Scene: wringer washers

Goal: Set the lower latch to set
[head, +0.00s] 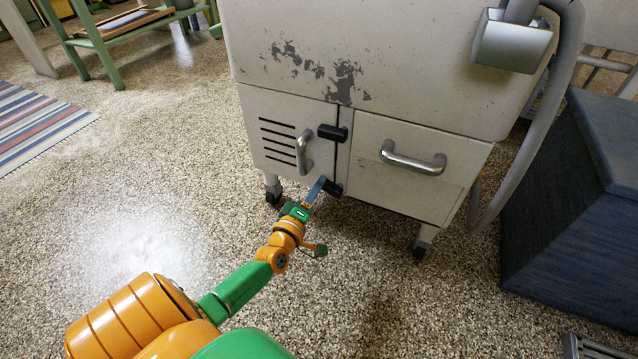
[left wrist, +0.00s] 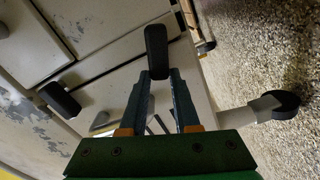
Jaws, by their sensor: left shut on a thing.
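The lower latch (head: 333,187) is a small black block low on the washer's front, at the seam beside the vented door (head: 285,150). My left gripper (head: 321,184) reaches it from the front left, and its blue fingers are shut on it. In the left wrist view the lower latch (left wrist: 156,48) shows between the tips of my left gripper (left wrist: 161,76). The fingers partly hide its near end. The upper latch (head: 332,132), also black, lies across the seam above; it shows at the left in the left wrist view (left wrist: 60,98). My right gripper is not in view.
The vented door has a metal handle (head: 304,151), and the drawer (head: 408,185) to the right has another (head: 413,160). Washer casters (head: 422,248) stand on the speckled floor. A dark blue box (head: 575,200) stands at right. The floor in front is mostly clear.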

